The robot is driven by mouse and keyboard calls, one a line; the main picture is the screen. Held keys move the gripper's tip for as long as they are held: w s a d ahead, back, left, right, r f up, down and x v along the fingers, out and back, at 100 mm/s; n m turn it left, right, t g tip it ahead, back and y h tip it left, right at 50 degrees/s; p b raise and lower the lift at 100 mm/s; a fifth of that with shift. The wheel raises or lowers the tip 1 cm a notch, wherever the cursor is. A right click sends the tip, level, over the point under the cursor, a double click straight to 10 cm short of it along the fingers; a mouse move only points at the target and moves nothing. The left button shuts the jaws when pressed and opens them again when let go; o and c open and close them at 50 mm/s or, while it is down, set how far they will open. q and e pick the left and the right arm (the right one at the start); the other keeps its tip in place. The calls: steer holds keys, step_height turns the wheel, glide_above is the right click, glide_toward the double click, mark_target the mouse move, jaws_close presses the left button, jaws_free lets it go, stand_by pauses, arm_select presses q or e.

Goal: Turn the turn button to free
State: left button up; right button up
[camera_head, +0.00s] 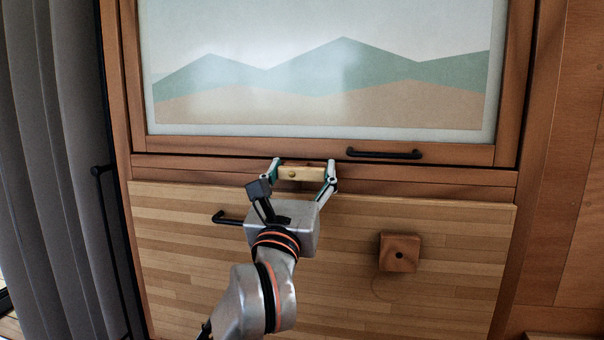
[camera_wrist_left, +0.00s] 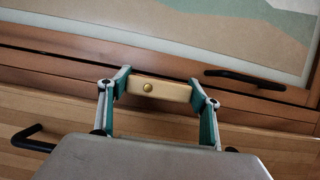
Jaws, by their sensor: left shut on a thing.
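The turn button (camera_head: 303,173) is a small light-wood bar with a brass screw. It sits on the wooden rail between the picture panel above and the striped wood panel below. It lies about level along the rail in the head view. My left gripper (camera_head: 303,176) has one finger at each end of the bar and is shut on it. The left wrist view shows the bar (camera_wrist_left: 159,90) between the two green-lined fingers, with its screw in sight. My right gripper is in neither view.
The framed panel (camera_head: 320,60) has a black handle (camera_head: 385,154) at its lower edge. The striped panel (camera_head: 450,250) has a black handle at left and a square wooden block (camera_head: 399,252) at right. A grey curtain (camera_head: 50,170) hangs at far left.

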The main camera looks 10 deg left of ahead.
arm_select(q)
steer(key=o, duration=1.1)
steer(key=shift+o, duration=0.2)
steer(key=shift+s, duration=0.1)
steer(key=v, duration=1.1)
steer(key=shift+s+f, duration=0.25)
steer(key=shift+s, duration=0.1)
